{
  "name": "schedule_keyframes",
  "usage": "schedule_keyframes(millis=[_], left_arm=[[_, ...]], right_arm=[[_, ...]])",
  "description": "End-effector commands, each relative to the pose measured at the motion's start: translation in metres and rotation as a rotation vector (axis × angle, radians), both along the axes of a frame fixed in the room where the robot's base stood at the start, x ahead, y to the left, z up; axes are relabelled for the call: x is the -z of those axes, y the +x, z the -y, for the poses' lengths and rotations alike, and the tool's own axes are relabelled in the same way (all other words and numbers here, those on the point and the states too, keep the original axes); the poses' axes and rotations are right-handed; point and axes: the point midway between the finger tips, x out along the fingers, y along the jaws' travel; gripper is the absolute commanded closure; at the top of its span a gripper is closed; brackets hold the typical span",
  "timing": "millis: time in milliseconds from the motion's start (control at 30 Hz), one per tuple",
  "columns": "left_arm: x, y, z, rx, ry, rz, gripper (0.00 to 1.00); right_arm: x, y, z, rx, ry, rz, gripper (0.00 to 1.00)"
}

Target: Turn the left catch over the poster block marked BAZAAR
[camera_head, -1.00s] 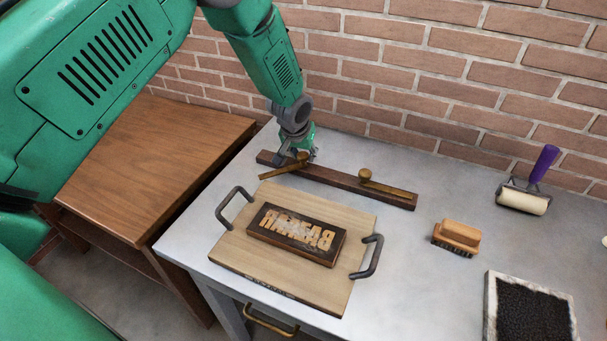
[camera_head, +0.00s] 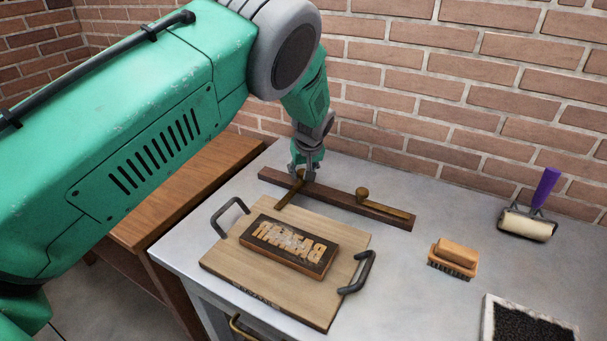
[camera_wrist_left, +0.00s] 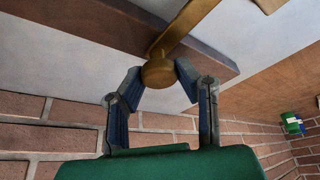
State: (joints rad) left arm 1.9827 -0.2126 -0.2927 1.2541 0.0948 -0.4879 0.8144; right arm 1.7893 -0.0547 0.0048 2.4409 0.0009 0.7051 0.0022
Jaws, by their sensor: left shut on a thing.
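The poster block (camera_head: 290,246), dark with raised pale letters reading BAZAAR, lies on a pale wooden board (camera_head: 225,258) with two dark handles. Behind it is a dark wooden bar (camera_head: 335,203) with two brass catches. The left catch (camera_head: 287,194) slants off the bar toward the viewer, its free end at the board's back edge. The right catch (camera_head: 385,206) lies along the bar. My left gripper (camera_head: 302,175) is shut on the left catch's knob; the wrist view shows the fingers (camera_wrist_left: 158,80) either side of the round knob (camera_wrist_left: 158,72). My right gripper is not in view.
A scrubbing brush (camera_head: 454,258), a roller with a purple handle (camera_head: 530,216) and a tray of black material (camera_head: 525,325) stand to the right. A brick wall (camera_head: 450,90) closes the back. A brown wooden cabinet (camera_head: 190,180) is at the left.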

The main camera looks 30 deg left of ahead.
Motion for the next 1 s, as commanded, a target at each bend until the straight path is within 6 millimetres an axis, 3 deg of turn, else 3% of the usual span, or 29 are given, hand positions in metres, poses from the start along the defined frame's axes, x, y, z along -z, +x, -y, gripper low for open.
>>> schedule_keyframes(millis=[500,533,600,1000], left_arm=[[0.0043,-0.0034,0.0053,-0.02,-0.008,-0.013,1.0],[0.0042,-0.0034,0.0054,-0.02,-0.008,-0.013,0.69],[0.004,-0.0031,0.0053,-0.02,-0.008,-0.012,0.51],[-0.0052,-0.001,0.0042,-0.018,-0.006,-0.002,0.51]], right_arm=[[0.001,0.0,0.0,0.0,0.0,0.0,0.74],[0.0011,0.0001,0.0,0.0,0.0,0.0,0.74],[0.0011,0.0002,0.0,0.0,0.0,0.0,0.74],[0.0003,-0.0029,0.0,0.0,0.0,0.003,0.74]])
